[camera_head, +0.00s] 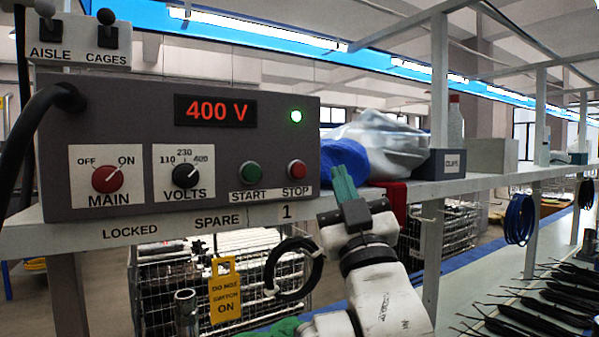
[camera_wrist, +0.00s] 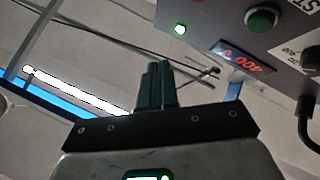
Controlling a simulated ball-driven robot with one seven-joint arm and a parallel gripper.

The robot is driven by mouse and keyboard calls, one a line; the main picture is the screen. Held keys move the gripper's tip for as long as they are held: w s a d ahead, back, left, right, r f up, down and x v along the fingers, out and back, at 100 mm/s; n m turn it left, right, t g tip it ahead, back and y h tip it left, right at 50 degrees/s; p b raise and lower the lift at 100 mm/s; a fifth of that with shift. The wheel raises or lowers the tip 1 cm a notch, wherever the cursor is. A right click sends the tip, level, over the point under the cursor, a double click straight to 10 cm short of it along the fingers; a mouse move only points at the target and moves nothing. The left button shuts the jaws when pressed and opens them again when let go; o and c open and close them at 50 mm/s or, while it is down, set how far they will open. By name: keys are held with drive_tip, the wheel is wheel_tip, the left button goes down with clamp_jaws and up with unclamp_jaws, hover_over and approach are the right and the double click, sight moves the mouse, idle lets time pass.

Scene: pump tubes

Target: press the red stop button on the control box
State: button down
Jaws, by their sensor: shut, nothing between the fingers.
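The grey control box (camera_head: 140,110) stands on a shelf at the left in the head view. Its red stop button (camera_head: 297,169) is at the lower right of its face, above the label STOP. The green start button (camera_head: 250,172) is to its left. My gripper (camera_head: 344,184) is shut and empty, fingers pointing up, to the right of the stop button and apart from it in the picture. In the wrist view my gripper's fingers (camera_wrist: 157,85) are together, and the box (camera_wrist: 250,60) shows tilted at upper right with the green button (camera_wrist: 262,20).
The box display reads 400 V and a green lamp (camera_head: 296,116) is lit. A yellow tag (camera_head: 224,290) hangs under the shelf. A blue and clear plastic bundle (camera_head: 375,145), a red item (camera_head: 396,200) and a dark bin (camera_head: 446,164) stand right of the box.

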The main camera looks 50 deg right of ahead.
sight(305, 177)
drive_tip(key=shift+w+d+b, duration=0.4)
drive_tip(key=shift+w+b, duration=0.05)
drive_tip(key=shift+w, duration=0.95)
drive_tip(key=shift+w+d+b, duration=0.4)
drive_tip(key=shift+w, duration=0.95)
drive_tip(key=shift+w+d+b, duration=0.4)
drive_tip(key=shift+w+b, duration=0.05)
drive_tip(key=shift+w, duration=0.95)
drive_tip(key=shift+w, duration=0.15)
drive_tip(key=shift+w+d, duration=0.1)
drive_tip(key=shift+w, duration=0.15)
drive_tip(key=shift+w+d+b, duration=0.15)
drive_tip(key=shift+w+b, duration=0.3)
drive_tip(key=shift+w, duration=0.15)
drive_tip(key=shift+s, duration=0.1)
drive_tip(key=shift+s+a+p, duration=0.25)
drive_tip(key=shift+s+p, duration=0.05)
drive_tip(key=shift+s, duration=0.6)
drive_tip(key=shift+s, duration=0.1)
